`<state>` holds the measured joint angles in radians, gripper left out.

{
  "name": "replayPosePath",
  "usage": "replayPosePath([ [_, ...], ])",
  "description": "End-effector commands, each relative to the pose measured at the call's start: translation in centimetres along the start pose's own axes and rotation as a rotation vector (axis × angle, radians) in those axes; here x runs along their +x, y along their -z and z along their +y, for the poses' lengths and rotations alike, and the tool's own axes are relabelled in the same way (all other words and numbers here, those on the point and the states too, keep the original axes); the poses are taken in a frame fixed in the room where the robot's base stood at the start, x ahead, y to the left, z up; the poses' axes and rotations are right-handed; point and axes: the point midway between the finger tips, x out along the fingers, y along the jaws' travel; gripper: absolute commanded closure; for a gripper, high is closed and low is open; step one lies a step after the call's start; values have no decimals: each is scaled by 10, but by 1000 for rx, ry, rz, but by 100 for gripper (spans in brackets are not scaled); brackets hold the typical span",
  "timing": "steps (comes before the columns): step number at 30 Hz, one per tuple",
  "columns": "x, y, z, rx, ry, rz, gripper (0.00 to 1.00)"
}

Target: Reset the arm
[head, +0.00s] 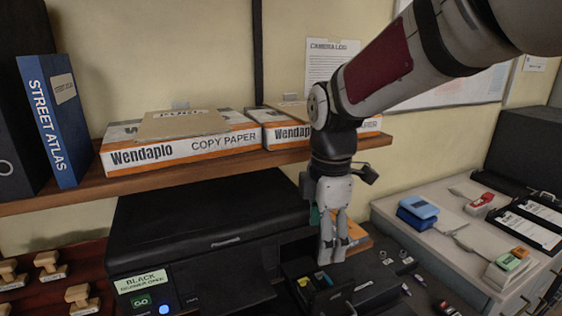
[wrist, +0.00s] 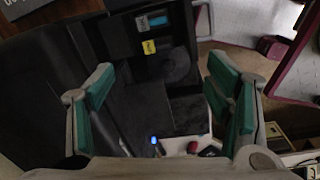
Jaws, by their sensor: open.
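My gripper (head: 333,252) hangs from my arm in the middle right of the head view, pointing down. It is above the black console area to the right of the black machine (head: 210,215). In the wrist view my gripper (wrist: 160,110) has its two green-padded fingers wide apart, with nothing between them. Below the fingers the wrist view shows a dark compartment with a blue-labelled piece and a yellow tag (wrist: 149,47). A small blue light (wrist: 154,140) shows lower down.
A wooden shelf (head: 75,195) holds copy paper boxes (head: 180,150) and a blue street atlas (head: 55,120). Wooden-handled stamps (head: 48,262) are at the lower left. A pale cabinet (head: 400,205) at the right carries a blue item (head: 418,210) and clipboards (head: 530,228).

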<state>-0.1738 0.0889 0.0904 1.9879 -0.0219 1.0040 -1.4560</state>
Motion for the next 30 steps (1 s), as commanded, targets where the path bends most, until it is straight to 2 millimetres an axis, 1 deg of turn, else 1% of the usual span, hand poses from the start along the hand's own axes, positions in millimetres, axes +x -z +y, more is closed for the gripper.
replayPosePath([
  [1, -13, -8, -11, 96, -32, -1, 27],
  [3, -29, -19, -28, 257, -73, 2, 27],
  [8, -55, -39, -68, 625, -165, 33, 27],
  [9, -60, -43, -78, 716, -186, 45, 27],
  [14, -74, -58, -120, 1080, -270, 115, 27],
  [18, -78, -67, -152, 1369, -327, 194, 27],
  [21, -78, -71, -170, 1528, -354, 247, 27],
  [24, -77, -73, -180, 1632, -370, 286, 27],
  [27, -76, -74, -186, 1687, -376, 307, 27],
  [30, -75, -74, -187, 1704, -376, 313, 27],
])
